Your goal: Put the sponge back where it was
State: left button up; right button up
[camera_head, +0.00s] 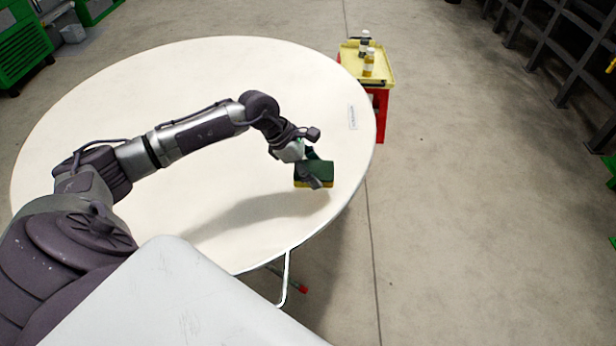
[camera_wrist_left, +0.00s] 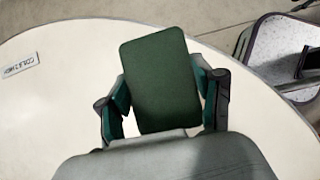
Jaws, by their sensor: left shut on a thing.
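The sponge (camera_head: 316,170) is a block with a dark green top and a yellow lower layer. In the head view it is at the right part of the round cream table (camera_head: 200,80). My left gripper (camera_head: 313,168) is shut on it, and a shadow lies on the table to its left. In the left wrist view the green face of the sponge (camera_wrist_left: 160,80) shows between the two fingers (camera_wrist_left: 163,98). Whether its underside touches the table is hard to tell. My right gripper is in neither view.
A small white label (camera_head: 352,117) with dark lettering lies near the table's right edge. Beyond it stands a red cart with a yellow tray top (camera_head: 383,75) holding small bottles (camera_head: 368,62). Most of the table is bare. Dark shelving (camera_head: 560,60) stands at the far right.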

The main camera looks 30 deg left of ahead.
pick_arm(q)
jog(key=a+f, duration=0.1)
jog(key=w+a, duration=0.1)
jog(key=shift+a+f, duration=0.4)
jog(key=shift+f, duration=0.25)
notch_tip(320, 180, down, 3)
jog(key=shift+f+p, duration=0.1)
jog(key=shift+p, duration=0.35)
jog(key=shift+f, duration=0.3)
jog(key=o, duration=1.1)
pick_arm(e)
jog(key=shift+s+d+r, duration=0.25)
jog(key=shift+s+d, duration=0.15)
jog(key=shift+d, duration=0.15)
